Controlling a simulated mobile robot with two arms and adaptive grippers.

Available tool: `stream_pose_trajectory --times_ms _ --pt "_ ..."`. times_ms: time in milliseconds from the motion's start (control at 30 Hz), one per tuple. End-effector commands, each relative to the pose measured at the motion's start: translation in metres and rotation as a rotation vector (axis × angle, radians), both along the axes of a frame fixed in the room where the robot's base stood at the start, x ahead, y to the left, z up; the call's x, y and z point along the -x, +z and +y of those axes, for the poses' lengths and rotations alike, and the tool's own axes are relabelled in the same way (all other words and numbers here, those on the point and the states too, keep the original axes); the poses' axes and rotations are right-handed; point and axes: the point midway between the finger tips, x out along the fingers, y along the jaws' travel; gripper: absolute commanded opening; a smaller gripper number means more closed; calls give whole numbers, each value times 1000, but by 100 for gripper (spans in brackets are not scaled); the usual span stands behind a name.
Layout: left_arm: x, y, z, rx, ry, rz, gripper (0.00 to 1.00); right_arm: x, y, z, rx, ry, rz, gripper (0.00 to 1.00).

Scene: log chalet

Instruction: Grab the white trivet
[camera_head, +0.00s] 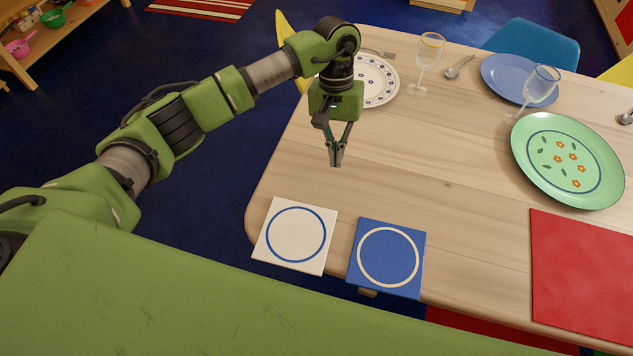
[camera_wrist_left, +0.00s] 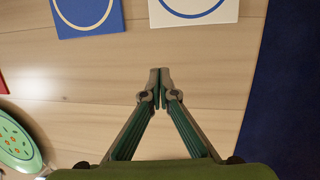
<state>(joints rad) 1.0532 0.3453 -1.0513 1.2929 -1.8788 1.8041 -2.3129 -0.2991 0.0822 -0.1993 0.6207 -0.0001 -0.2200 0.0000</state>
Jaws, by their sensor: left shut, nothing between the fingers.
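The white trivet (camera_head: 295,234) is a flat square tile with a blue ring. It lies at the table's near left corner, beside a blue trivet (camera_head: 372,283) with a white ring, a small gap between them. In the left wrist view the white trivet (camera_wrist_left: 214,16) is cut off at the top, right of the blue one (camera_wrist_left: 88,27). My left gripper (camera_head: 336,163) points down above the table, farther from me than both trivets. Its fingertips (camera_wrist_left: 160,72) are together and empty, apart from the white trivet. My right gripper is not in view.
A blue-dotted plate (camera_head: 378,82) stands behind the left gripper. Two glasses, a blue plate (camera_head: 503,77) and a green flowered plate (camera_head: 550,195) are at the back and right. A red mat (camera_head: 585,275) lies at the right. Bare wood (camera_head: 450,220) lies between.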

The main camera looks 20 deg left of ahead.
Motion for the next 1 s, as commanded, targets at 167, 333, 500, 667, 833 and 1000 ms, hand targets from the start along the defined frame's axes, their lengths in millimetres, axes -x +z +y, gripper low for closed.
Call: stream_pose_trajectory --times_ms 167,333,500,667,833,1000 --pt "-5 6 34 -109 -50 5 0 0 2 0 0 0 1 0" --pt "1 -13 36 -115 -54 10 0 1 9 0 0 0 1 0" --pt "11 -48 35 -113 -54 13 0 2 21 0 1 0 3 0" --pt "20 -81 35 -110 -52 12 0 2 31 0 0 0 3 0" --pt "40 -84 36 -109 -55 9 0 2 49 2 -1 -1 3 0" --pt "54 -86 36 -109 -53 6 0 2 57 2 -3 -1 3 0"
